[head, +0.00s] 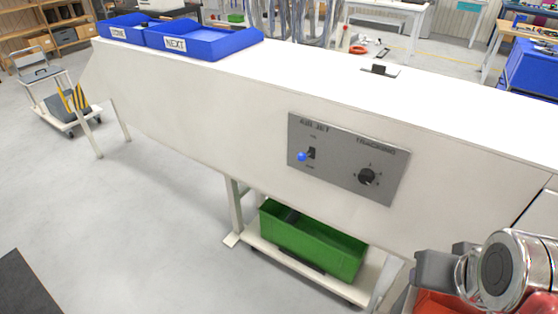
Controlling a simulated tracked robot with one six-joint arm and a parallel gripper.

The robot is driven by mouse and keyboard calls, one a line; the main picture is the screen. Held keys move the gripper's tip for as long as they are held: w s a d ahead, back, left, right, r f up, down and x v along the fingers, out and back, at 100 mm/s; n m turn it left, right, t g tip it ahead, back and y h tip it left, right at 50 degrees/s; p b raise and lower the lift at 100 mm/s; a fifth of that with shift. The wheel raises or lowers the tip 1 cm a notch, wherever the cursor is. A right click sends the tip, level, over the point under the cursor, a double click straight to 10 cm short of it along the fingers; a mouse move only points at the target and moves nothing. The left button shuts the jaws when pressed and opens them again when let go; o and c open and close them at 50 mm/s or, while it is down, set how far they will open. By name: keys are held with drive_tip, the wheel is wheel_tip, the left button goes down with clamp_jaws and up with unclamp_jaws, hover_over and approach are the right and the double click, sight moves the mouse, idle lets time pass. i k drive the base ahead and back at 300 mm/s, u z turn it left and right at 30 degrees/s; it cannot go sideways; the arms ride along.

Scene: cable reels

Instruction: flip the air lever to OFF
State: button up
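The air lever (302,157) has a blue ball tip and sits in a dark slot on the left part of a grey control panel (338,184). The panel is on the side of a long white bench and reads AIR JET above the lever. The ball shows left of and slightly below the slot. The small words above and below the slot are too small to read, so I cannot tell which setting it is at. Nothing touches the lever. Part of my arm shows at the lower right, well away from the panel; my gripper's fingers are not visible.
A black TRACKING knob (367,177) is right of the lever. Blue bins (210,45) stand on the bench's far left end, and a small black part (379,69) is on top. A green crate (312,245) sits on a low shelf below.

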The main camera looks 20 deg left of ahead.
sight(301, 156)
drive_tip(key=u, duration=1.4)
drive_tip(key=k, duration=1.3)
drive_tip(key=u, duration=0.5)
drive_tip(key=i, duration=1.4)
drive_tip(key=z, duration=0.4)
drive_tip(key=i, duration=0.8)
drive_tip(key=z, duration=0.2)
